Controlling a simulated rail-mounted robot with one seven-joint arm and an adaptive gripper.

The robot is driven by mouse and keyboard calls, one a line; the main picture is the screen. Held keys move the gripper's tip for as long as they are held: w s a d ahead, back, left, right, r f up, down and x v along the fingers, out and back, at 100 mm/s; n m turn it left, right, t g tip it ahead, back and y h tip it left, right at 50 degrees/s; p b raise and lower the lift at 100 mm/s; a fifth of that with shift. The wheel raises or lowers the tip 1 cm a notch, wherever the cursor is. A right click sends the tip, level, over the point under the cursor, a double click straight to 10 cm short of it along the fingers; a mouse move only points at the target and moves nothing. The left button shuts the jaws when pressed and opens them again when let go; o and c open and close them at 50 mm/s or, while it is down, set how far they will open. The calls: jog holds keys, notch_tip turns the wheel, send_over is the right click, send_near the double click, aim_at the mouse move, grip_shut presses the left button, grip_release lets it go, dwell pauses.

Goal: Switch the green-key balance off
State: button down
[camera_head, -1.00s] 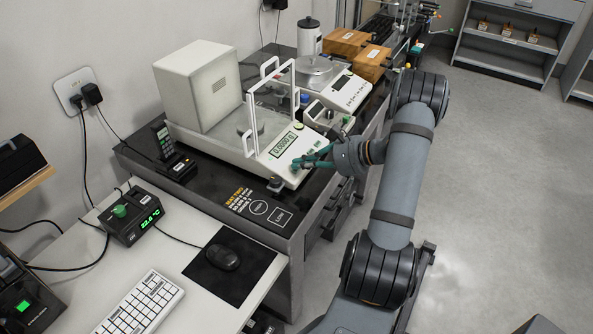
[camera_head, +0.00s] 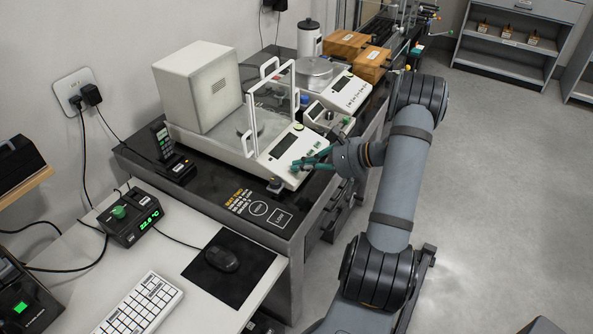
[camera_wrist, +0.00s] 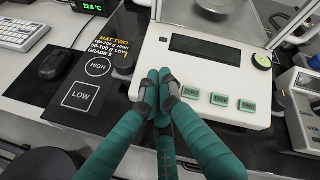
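The green-key balance (camera_head: 262,152) is a white unit with a tall box and a glass weighing chamber at its back, on the dark bench. In the wrist view its display (camera_wrist: 205,48) is dark and blank. A row of green keys (camera_wrist: 219,102) lies on its sloped front panel (camera_wrist: 145,62). The tips are over the left end of the key row and hide that part; contact cannot be told. In the head view my gripper (camera_head: 296,166) is at the panel's front right.
A smaller instrument (camera_head: 328,118) and another balance (camera_head: 345,90) stand beyond on the bench. A handset (camera_head: 163,140) stands left of the balance. HIGH and LOW markings (camera_wrist: 97,66) are on the mat in front. A mouse (camera_head: 222,257) and keyboard (camera_head: 138,305) lie on the near desk.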

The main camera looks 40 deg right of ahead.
dwell(0.4)
jog(key=shift+s+r+p, duration=0.25)
jog(key=shift+r+p, duration=0.05)
jog(key=shift+r, duration=0.35)
jog(key=shift+r, duration=0.15)
jog(key=r+p, duration=0.1)
jog(key=s+r+p, duration=0.1)
jog(key=r, duration=0.1)
jog(key=r+p, duration=0.1)
jog(key=shift+s+d+r, duration=0.15)
jog(key=shift+d+r, duration=0.1)
jog(key=shift+d, duration=0.05)
dwell(0.5)
jog(key=shift+w+a+f+p, duration=0.15)
jog(key=shift+f+p, duration=0.35)
jog(key=shift+p, duration=0.7)
